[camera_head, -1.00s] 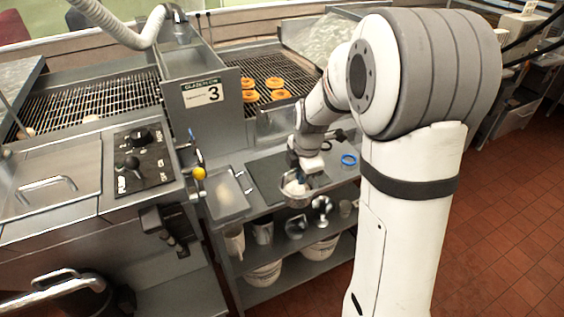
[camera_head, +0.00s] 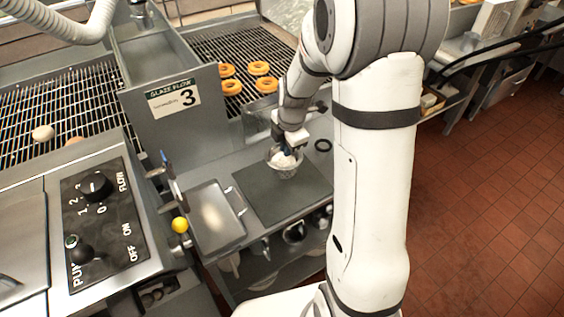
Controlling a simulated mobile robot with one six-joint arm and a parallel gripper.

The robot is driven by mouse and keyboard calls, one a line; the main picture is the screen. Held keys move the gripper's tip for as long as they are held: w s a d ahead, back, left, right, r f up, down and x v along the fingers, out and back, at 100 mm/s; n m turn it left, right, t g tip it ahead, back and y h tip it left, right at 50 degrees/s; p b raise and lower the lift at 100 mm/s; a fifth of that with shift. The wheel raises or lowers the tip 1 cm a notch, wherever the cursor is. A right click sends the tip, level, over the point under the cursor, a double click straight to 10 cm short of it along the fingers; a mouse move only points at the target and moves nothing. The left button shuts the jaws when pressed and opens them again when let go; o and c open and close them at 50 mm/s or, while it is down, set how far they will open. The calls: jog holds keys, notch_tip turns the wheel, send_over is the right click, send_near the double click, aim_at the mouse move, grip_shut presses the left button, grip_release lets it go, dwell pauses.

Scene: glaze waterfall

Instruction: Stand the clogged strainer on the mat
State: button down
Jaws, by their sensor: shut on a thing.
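My gripper (camera_head: 287,148) is shut on the strainer (camera_head: 285,168), a small mesh bowl with a white mass in it. The strainer looks roughly upright, over the back part of the dark grey mat (camera_head: 279,200). I cannot tell whether its underside touches the mat or hangs just above it. My gripper and wrist hide part of its upper rim. The front of the mat is bare.
A metal tray (camera_head: 213,218) lies left of the mat. A dark ring (camera_head: 323,145) lies behind its right corner. Doughnuts (camera_head: 232,87) sit on the wire rack behind. Vessels stand on the shelf below.

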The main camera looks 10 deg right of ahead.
aim_at(284, 161)
notch_tip(284, 161, down, 2)
jog(key=shift+w+a, duration=0.1)
jog(key=shift+a, duration=0.05)
jog(key=shift+a+f+p, duration=0.1)
jog(key=shift+f+p, duration=0.2)
jog(key=shift+f, duration=1.55)
jog(key=shift+f, duration=0.15)
jog(key=c, duration=1.6)
grip_release()
jog(key=shift+o, duration=0.2)
